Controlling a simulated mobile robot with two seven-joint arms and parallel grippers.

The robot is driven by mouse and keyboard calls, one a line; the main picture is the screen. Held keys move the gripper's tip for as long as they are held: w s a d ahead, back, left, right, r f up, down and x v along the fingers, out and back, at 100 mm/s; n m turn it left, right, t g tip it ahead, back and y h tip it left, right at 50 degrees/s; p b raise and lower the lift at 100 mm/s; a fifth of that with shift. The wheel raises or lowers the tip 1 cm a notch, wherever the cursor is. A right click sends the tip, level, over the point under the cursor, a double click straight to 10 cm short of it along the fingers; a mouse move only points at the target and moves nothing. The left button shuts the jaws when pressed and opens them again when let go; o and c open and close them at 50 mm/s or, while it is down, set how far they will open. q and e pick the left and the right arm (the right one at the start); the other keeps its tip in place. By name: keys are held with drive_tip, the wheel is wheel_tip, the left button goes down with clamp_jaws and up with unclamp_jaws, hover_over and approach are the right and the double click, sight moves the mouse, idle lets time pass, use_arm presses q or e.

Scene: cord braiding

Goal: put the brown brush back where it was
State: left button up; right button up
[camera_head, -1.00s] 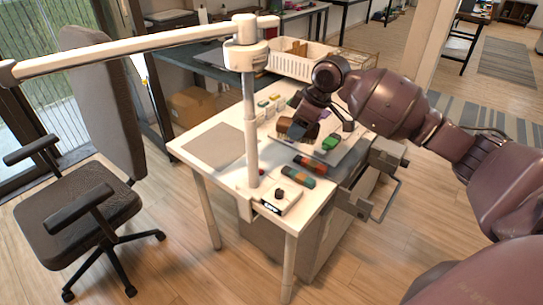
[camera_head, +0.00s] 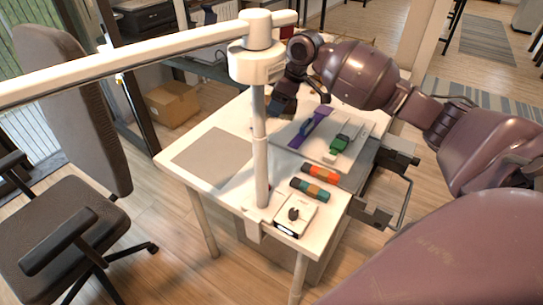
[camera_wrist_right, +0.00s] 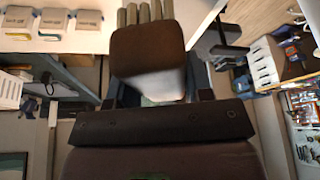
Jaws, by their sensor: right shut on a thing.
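My right gripper (camera_head: 285,98) is at the far side of the white table, just behind the lamp post. It is shut on the brown brush, and only a little of the brush shows below the fingers in the head view. In the right wrist view the brown brush (camera_wrist_right: 147,47) is a dark brown block in front of the gripper, with pale rod-like bristles at its far end. The brush looks held above the table; I cannot tell whether it touches anything. My left gripper is not in view.
The white table (camera_head: 240,205) also holds a grey mat (camera_head: 212,157), a purple brush-like item (camera_head: 311,127), a green item (camera_head: 340,144) and orange and green rolls (camera_head: 320,173). A lamp post (camera_head: 261,150) stands close to my right gripper. A chair (camera_head: 55,220) is at left.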

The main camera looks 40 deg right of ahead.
wheel_tip(320, 180, down, 13)
drive_tip(key=shift+s+f+b, duration=0.1)
drive_tip(key=shift+b, duration=0.95)
wheel_tip(320, 180, down, 5)
drive_tip(key=shift+f+b, duration=0.1)
drive_tip(key=shift+b, duration=0.45)
drive_tip(key=shift+f, duration=0.25)
drive_tip(key=shift+r, duration=0.1)
drive_tip(key=o, duration=0.9)
